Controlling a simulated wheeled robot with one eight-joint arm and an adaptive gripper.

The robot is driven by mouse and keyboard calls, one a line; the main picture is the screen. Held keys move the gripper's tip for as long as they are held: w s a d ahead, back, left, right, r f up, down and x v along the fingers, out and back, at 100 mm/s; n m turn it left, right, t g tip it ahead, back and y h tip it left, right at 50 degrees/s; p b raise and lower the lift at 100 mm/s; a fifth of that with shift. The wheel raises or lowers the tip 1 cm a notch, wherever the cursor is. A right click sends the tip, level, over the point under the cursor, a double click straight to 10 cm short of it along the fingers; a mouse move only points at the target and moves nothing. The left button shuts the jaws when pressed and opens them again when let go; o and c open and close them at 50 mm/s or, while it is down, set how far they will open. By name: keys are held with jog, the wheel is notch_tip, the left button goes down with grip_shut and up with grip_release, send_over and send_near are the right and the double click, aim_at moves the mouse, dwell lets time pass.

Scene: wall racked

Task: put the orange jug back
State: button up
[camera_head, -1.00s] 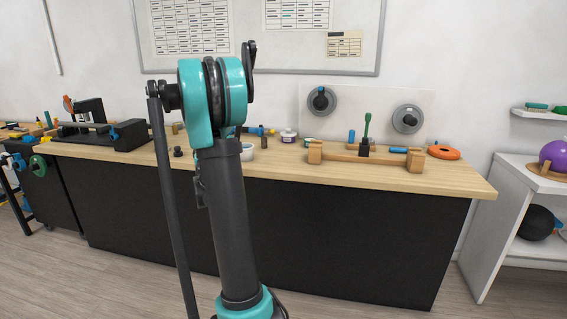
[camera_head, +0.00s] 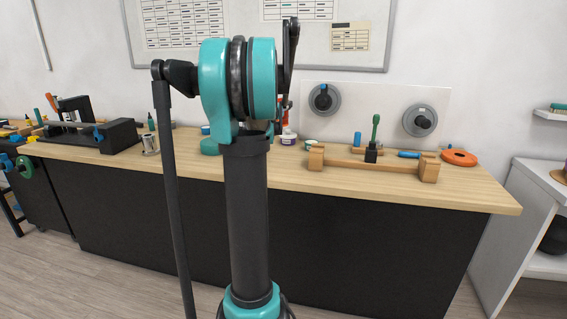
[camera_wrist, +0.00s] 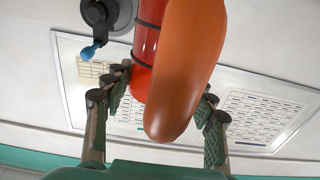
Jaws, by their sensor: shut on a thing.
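The orange jug (camera_wrist: 185,70) fills the upper middle of the wrist view, close to the camera, as a smooth rounded orange body. My gripper (camera_wrist: 164,90) has its green-padded fingers on either side of it and is shut on it. A red-orange cylinder with dark bands (camera_wrist: 148,45) shows just left of the orange body; I cannot tell whether it is part of the jug. In the head view my own arm hides the gripper and the jug.
A wooden bench (camera_head: 470,195) with a dark front runs across the head view. It bears a wooden holder (camera_head: 365,165), an orange disc (camera_head: 459,157) and a black machine (camera_head: 95,137). Two round dials (camera_head: 420,121) are on the wall panel. White shelving (camera_head: 500,228) stands at right.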

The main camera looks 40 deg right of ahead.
jog(key=shift+w+d+f, duration=0.1)
jog(key=shift+f, duration=4.9)
jog(key=shift+d+f, duration=0.1)
jog(key=shift+f, duration=4.85)
jog(key=o, duration=1.3)
jog(key=shift+f, duration=0.1)
